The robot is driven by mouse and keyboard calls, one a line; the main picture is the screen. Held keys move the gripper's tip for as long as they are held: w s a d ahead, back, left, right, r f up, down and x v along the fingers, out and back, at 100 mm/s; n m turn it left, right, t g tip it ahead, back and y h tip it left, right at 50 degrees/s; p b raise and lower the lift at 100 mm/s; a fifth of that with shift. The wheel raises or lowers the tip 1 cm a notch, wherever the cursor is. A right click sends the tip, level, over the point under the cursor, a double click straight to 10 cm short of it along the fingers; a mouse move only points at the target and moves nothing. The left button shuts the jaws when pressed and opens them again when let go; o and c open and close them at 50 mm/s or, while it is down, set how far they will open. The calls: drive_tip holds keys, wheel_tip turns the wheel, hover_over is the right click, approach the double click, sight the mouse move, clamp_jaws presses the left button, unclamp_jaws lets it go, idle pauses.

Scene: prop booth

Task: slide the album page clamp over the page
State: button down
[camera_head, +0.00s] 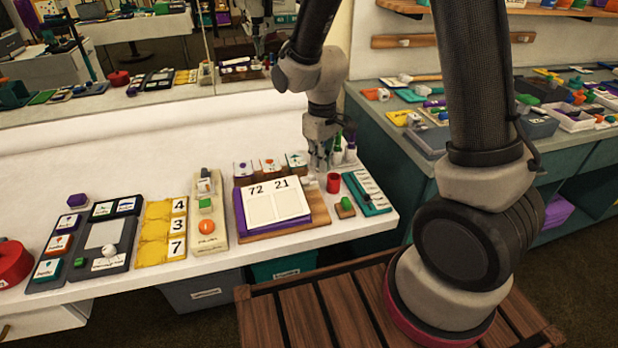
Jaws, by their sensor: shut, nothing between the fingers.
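An open album (275,207) with white pages and a purple cover lies on a wooden board (318,207) on the white counter. The numbers 72 and 21 show along the top of its pages. My gripper (320,167) points down near the album's upper right corner, shut and with nothing held. It is small in the picture, and I cannot tell whether it touches anything. I cannot pick out the page clamp for sure; the area at the page's right edge by my fingers is partly hidden and too small to read.
A small wooden block with a green top (345,207) and a teal tray (367,193) are further right. Picture blocks (268,167) line the back. A beige board (207,225) with an orange disc sits left.

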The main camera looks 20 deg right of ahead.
drive_tip(key=shift+f, duration=0.15)
drive_tip(key=shift+f, duration=1.3)
drive_tip(key=shift+s+f, duration=0.2)
drive_tip(key=shift+f, duration=0.05)
drive_tip(key=shift+s+a+f, duration=0.1)
drive_tip(key=shift+a, duration=0.65)
drive_tip(key=shift+w+d+r, duration=0.1)
drive_tip(key=shift+w+r, duration=0.05)
drive_tip(key=shift+r, duration=1.4)
drive_tip(key=shift+w+d+r, duration=0.1)
drive_tip(key=shift+w+r, duration=0.05)
drive_tip(key=shift+r, duration=1.4)
